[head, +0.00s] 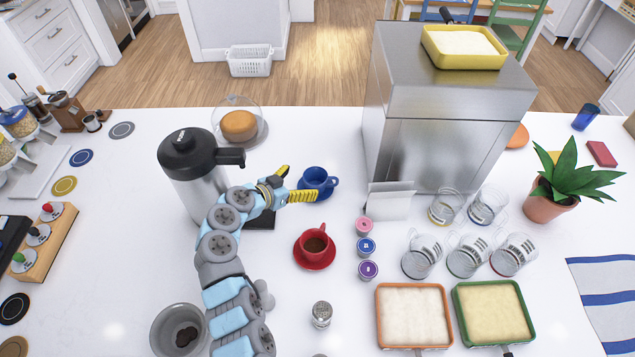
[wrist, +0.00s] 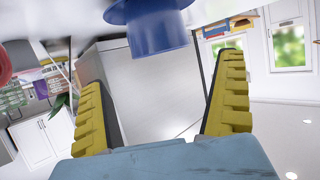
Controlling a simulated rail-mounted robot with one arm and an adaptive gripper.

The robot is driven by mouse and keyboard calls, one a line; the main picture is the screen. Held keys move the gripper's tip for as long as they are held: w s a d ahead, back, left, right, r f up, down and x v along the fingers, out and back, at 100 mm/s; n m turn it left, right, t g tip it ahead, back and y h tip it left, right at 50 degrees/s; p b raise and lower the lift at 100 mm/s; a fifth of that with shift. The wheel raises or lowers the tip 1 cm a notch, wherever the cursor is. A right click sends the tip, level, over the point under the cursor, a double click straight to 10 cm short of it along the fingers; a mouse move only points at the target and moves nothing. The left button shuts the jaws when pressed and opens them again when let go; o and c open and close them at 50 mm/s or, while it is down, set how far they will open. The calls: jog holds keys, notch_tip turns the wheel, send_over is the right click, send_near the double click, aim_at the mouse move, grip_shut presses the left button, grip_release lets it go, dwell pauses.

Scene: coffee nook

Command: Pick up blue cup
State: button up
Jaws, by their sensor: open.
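The blue cup (head: 319,176) stands upright on a blue saucer (head: 305,190) near the middle of the counter, its handle toward the right. My gripper (head: 298,183) is open and empty, with its yellow fingers just left of the cup. One finger is toward the back and the other crosses in front of part of the cup and saucer. In the wrist view the picture is upside down; the cup (wrist: 158,35) shows at the top, beyond the two open fingers (wrist: 162,75). I cannot tell whether a finger touches the cup.
A black-lidded steel dispenser (head: 190,165) stands left of my gripper. A red cup (head: 316,244) with coffee sits in front. A large steel machine (head: 440,150), a white card holder (head: 390,202) and several glasses (head: 423,255) are to the right. A domed cake (head: 238,125) is behind.

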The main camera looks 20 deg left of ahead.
aim_at(324, 173)
jog(key=shift+x, duration=1.2)
jog(key=shift+w+d+f, duration=0.1)
jog(key=shift+w+f, duration=0.05)
jog(key=shift+w, duration=0.25)
jog(key=shift+x, duration=2.15)
jog(key=shift+f, duration=0.15)
jog(key=c, duration=1.2)
